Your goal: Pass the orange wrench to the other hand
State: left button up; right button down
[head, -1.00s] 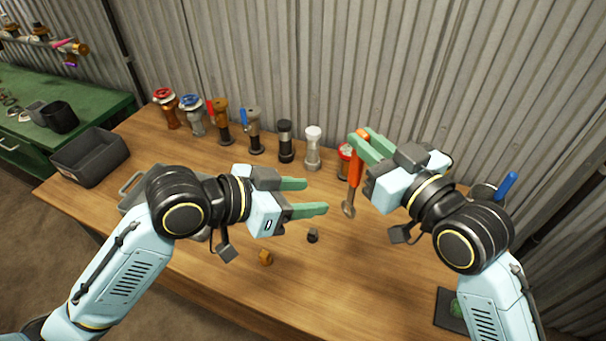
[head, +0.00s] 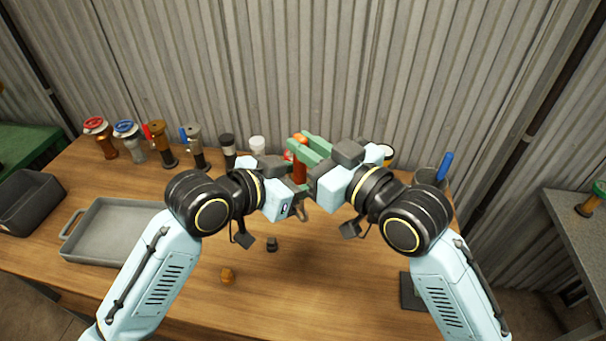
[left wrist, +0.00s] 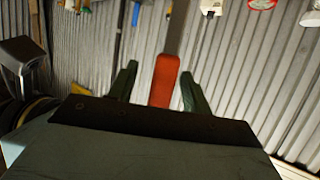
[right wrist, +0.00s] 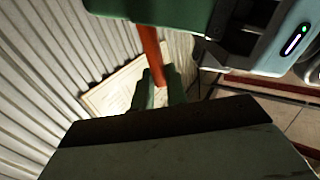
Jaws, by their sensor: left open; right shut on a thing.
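The orange wrench (head: 300,172) hangs upright between my two grippers in the head view, above the table. My right gripper (head: 304,146) is shut on its upper end; the right wrist view shows the orange handle (right wrist: 152,52) between the right fingers (right wrist: 160,92). My left gripper (head: 298,189) is open around the handle, lower down. In the left wrist view, the orange handle (left wrist: 164,82) lies between the spread green fingers (left wrist: 158,88), with gaps on both sides. The wrench's lower end is partly hidden by my left gripper in the head view.
Several valves stand along the table's back, including a red-topped one (head: 97,126). A grey tray (head: 78,250) and dark bin (head: 40,212) sit left. A dark nut (head: 272,244) and brass fitting (head: 227,276) lie in front. The front middle is mostly clear.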

pick_arm(q)
jog(key=shift+w+d+f, duration=0.1)
jog(key=shift+w+d, duration=0.1)
jog(key=shift+d, duration=0.05)
jog(key=shift+c, duration=0.4)
jog(key=c, duration=1)
pick_arm(e)
jog(key=c, duration=1.3)
grip_release()
